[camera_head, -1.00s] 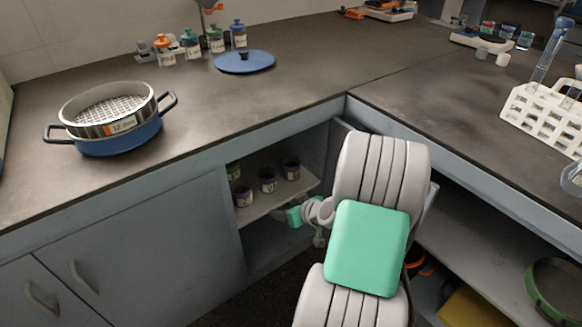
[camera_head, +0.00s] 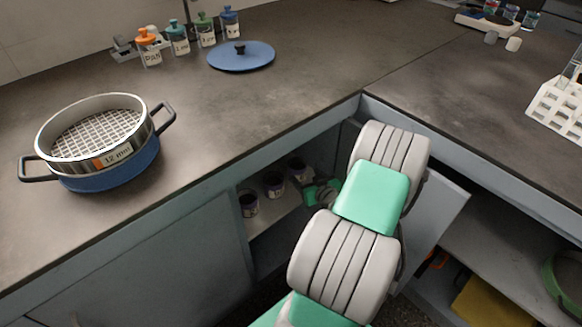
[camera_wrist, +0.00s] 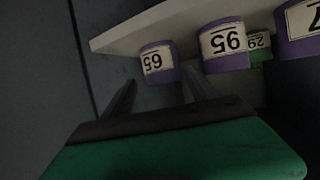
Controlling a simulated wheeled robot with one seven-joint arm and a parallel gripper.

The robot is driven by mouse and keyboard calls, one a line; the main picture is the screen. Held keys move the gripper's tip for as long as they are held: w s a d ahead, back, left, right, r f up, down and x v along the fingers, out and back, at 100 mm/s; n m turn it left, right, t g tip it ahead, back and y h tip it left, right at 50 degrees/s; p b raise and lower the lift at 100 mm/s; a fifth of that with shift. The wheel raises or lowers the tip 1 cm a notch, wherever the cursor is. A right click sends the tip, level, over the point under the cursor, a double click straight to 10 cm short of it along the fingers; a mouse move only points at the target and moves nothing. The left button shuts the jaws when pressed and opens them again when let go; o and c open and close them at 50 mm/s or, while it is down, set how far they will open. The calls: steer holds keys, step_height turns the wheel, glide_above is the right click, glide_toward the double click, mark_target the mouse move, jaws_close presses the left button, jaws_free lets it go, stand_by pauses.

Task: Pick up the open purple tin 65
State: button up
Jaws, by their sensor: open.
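The purple tin 65 (camera_wrist: 159,62) has a white label and appears upside down in the wrist view, at the edge of a pale shelf (camera_wrist: 135,27). My gripper (camera_wrist: 158,92) is open, its two dark fingers pointing toward this tin. The tin is just beyond the fingertips, with nothing between them. In the head view, my gripper (camera_head: 318,192) is inside the open cabinet beside the rightmost dark tin (camera_head: 297,168), apparently the same one. Whether the tin is open on top cannot be seen.
Another purple tin (camera_wrist: 224,45) stands close beside tin 65, with a green-banded tin (camera_wrist: 259,45) and a further purple tin (camera_wrist: 300,30) beyond. The cabinet's side and the worktop (camera_head: 300,75) hem in the arm. A blue pan with a sieve (camera_head: 100,145) stands on the worktop.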

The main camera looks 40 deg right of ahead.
mark_target(294, 166)
steer(key=b+x, duration=0.1)
steer(key=x, duration=0.5)
steer(key=b+x, duration=0.2)
steer(key=x, duration=0.2)
steer(key=shift+w+a+f, duration=0.1)
steer(key=shift+w+a, duration=0.05)
steer(key=shift+w, duration=0.3)
steer(key=shift+c, duration=0.3)
steer(key=c, duration=1.2)
